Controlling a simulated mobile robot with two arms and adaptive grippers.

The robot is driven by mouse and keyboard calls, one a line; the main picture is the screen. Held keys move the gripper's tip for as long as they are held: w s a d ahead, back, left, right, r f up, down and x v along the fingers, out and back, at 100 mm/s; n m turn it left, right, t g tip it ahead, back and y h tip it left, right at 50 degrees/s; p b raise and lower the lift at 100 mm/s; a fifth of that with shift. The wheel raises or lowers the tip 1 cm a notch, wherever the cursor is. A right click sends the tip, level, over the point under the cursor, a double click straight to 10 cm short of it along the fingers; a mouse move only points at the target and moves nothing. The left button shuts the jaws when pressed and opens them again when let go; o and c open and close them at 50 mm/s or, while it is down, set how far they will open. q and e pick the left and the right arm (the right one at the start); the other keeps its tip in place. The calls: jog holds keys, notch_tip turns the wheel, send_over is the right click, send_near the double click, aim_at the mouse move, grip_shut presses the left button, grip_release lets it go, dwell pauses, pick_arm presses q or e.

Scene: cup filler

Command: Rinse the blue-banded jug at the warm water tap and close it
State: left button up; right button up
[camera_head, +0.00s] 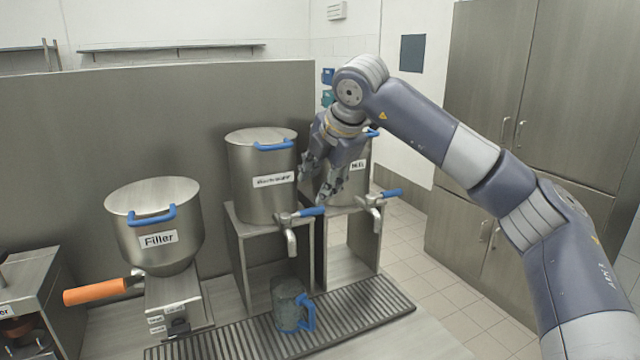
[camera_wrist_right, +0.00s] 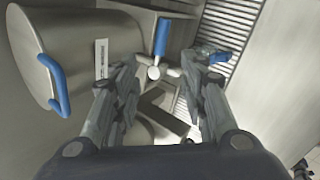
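The jug (camera_head: 286,305), greyish and see-through with a blue handle (camera_head: 308,313), stands upright on the slotted drip grate under the middle container's tap (camera_head: 290,235). That container (camera_head: 262,185) has a label too blurred to read surely. Its tap has a blue lever (camera_head: 312,211) pointing right; I see no water stream. My right gripper (camera_head: 320,194) is open and empty, above and behind that lever, between the two tall containers. In the right wrist view its fingers (camera_wrist_right: 168,75) are apart, with a blue tap lever (camera_wrist_right: 161,37) beyond them. My left gripper is not in view.
The Milk container (camera_head: 355,175) with its own blue-levered tap (camera_head: 374,203) stands right of the gripper. The Filler pot (camera_head: 155,225) with an orange handle (camera_head: 95,291) is at left. The drip grate (camera_head: 370,308) is bare to the jug's right.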

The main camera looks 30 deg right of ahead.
aim_at(307, 211)
jog(key=w+f+m+p, duration=0.1)
jog(key=f, duration=0.1)
jog(key=w+f+m+p, duration=0.1)
jog(key=w+f, duration=0.1)
jog(key=f, duration=0.1)
jog(key=w+f+m+p, duration=0.1)
jog(key=w+f, duration=0.1)
jog(key=f, duration=0.1)
jog(key=shift+w+d+f, duration=0.1)
jog(key=shift+w+d, duration=0.05)
jog(key=shift+w, duration=0.05)
jog(key=shift+w+f, duration=0.3)
jog(key=shift+f, duration=0.15)
grip_shut()
